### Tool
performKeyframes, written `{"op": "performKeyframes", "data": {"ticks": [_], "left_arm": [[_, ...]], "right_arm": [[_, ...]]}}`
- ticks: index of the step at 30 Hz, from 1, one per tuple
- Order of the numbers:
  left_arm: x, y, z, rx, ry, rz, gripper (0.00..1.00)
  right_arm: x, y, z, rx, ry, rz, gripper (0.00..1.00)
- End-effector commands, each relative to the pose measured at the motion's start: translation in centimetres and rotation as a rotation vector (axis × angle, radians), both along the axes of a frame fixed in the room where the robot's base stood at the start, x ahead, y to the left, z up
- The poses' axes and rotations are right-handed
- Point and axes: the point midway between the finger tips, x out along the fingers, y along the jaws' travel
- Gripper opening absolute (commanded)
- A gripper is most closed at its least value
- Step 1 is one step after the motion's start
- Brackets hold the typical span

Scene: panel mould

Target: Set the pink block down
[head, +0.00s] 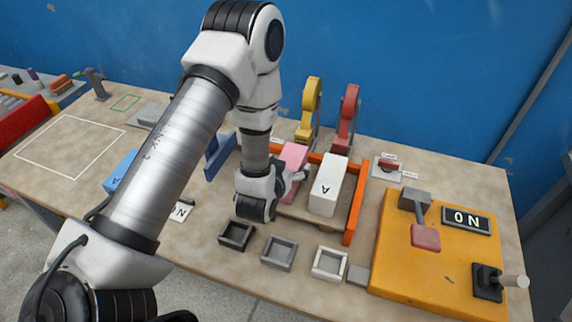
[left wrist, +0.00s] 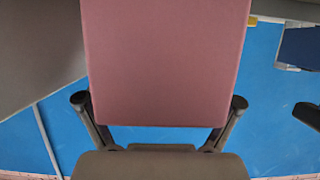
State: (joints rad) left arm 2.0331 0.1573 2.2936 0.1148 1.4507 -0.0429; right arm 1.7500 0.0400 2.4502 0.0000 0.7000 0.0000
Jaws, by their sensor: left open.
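The pink block (head: 293,158) stands inside the orange frame (head: 356,205) on the table, left of a white block (head: 326,188) marked A. My left gripper (head: 298,178) is at the pink block's near side and hides its lower part. In the left wrist view the pink block (left wrist: 165,60) fills the top middle. The open fingers of my left gripper (left wrist: 159,102) are on either side of its near end. I cannot tell whether they touch it. My right gripper is not in view.
Three small square trays (head: 279,252) line the front edge. A yellow board (head: 385,262) with a lever and an ON sign is at right. Yellow (head: 310,105) and red (head: 346,118) clamps stand behind the frame. A white outlined area (head: 70,124) at left is clear.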

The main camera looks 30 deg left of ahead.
Motion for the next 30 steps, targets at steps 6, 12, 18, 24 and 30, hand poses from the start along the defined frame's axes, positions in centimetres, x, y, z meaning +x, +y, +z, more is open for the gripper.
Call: {"op": "performKeyframes", "data": {"ticks": [6,12,18,24,30], "left_arm": [[-2.8,-0.8,0.9,0.000,0.002,-0.002,0.91],[-7.3,-1.8,4.3,0.002,0.009,-0.002,0.91],[-9.6,-2.3,4.9,0.001,0.005,-0.001,0.91],[-10.7,-2.6,4.7,0.000,0.001,0.000,0.91],[-10.7,-2.6,4.5,0.000,-0.001,0.000,0.91]], "right_arm": [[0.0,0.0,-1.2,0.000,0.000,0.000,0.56],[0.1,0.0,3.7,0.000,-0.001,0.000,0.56],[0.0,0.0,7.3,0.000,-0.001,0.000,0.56],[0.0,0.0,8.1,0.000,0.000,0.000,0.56],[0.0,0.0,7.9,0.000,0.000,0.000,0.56]]}}
